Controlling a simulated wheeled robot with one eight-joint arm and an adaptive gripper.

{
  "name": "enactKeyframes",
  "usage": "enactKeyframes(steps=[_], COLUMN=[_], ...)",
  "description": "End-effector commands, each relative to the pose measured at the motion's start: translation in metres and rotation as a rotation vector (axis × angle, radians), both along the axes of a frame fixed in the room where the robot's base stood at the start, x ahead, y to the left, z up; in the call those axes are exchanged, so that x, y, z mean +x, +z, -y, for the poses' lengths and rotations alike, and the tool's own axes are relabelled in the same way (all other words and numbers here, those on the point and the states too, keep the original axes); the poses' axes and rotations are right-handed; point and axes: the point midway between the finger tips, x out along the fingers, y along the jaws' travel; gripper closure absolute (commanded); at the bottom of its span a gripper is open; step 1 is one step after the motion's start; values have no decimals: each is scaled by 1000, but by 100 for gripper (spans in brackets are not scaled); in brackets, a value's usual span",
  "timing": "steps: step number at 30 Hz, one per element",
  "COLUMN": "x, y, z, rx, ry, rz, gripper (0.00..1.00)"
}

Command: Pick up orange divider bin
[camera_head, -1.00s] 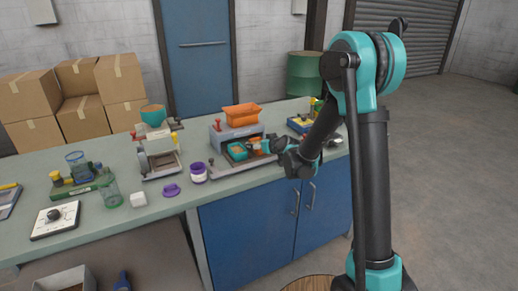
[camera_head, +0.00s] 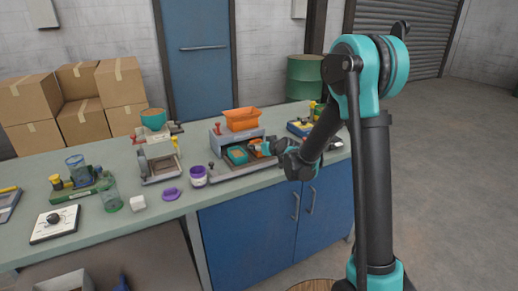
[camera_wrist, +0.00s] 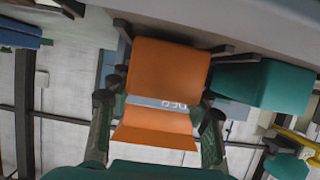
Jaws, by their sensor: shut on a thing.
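The orange divider bin (camera_head: 256,146) sits at the front of the grey sack filler (camera_head: 238,138), beside a teal bin (camera_head: 236,155). In the wrist view the orange divider bin (camera_wrist: 168,70) is close between the fingers, with the teal bin (camera_wrist: 265,85) just to its right. My gripper (camera_head: 266,148) reaches in from the right and is shut on the orange divider bin. Its two fingers (camera_wrist: 160,105) flank the bin in the wrist view. I cannot tell whether the bin is clear of the surface under it.
A larger orange hopper (camera_head: 242,119) stands on top of the filler. A purple-and-white jar (camera_head: 198,176) and a purple ring (camera_head: 172,194) are to its left. A yellow-and-blue device (camera_head: 302,127) is to the right.

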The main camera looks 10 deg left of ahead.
Motion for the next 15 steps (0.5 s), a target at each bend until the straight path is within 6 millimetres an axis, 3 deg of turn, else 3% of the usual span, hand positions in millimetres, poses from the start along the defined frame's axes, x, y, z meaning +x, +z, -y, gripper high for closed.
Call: enactKeyframes(steps=[5, 15], x=[-1, -1], y=[20, 90], z=[0, 0], rx=[0, 0], ry=[0, 0], rz=[0, 0], gripper=[79, 79])
